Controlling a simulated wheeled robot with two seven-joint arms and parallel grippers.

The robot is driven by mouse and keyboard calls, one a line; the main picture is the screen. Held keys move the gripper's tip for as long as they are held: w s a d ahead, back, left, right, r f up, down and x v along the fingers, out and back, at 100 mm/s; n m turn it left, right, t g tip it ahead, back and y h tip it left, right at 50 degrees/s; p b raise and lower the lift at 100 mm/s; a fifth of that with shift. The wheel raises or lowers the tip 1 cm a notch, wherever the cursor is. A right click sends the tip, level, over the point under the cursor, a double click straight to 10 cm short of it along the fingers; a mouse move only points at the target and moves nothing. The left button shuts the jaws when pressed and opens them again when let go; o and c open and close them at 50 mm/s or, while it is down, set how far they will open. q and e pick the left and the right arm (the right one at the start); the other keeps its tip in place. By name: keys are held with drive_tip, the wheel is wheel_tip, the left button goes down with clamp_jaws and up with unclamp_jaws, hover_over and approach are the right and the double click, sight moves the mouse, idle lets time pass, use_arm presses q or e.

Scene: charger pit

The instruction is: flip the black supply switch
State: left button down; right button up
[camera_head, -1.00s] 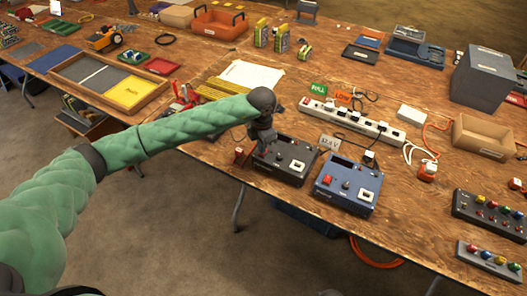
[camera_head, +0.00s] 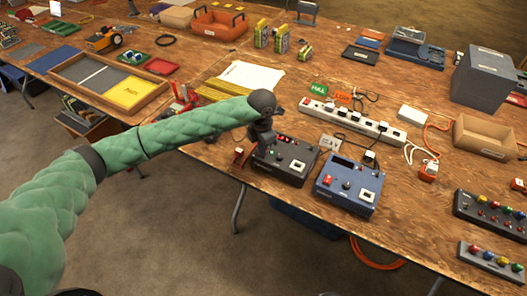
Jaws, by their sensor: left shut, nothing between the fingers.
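The black supply (camera_head: 283,171) stands near the table's front edge, with a white-framed socket on its top. My left arm comes in from the left, and its left gripper (camera_head: 264,145) points down over the supply's left part. The gripper is shut and holds nothing. It covers the area where the black supply's switch would be, so I cannot see the switch or its position. Small red and green lights show on the black supply's top beside the gripper. My right gripper is out of view.
The blue supply (camera_head: 345,188) with a red switch (camera_head: 328,170) stands just right of the black one. A white power strip (camera_head: 352,124) lies behind them. A small red block (camera_head: 238,153) is left of the black supply. Button boxes (camera_head: 489,262) are at the right.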

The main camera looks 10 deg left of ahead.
use_arm(q)
drive_tip(key=shift+r+p, duration=0.65)
drive_tip(key=shift+r, duration=2.8)
drive_tip(key=shift+d, duration=0.1)
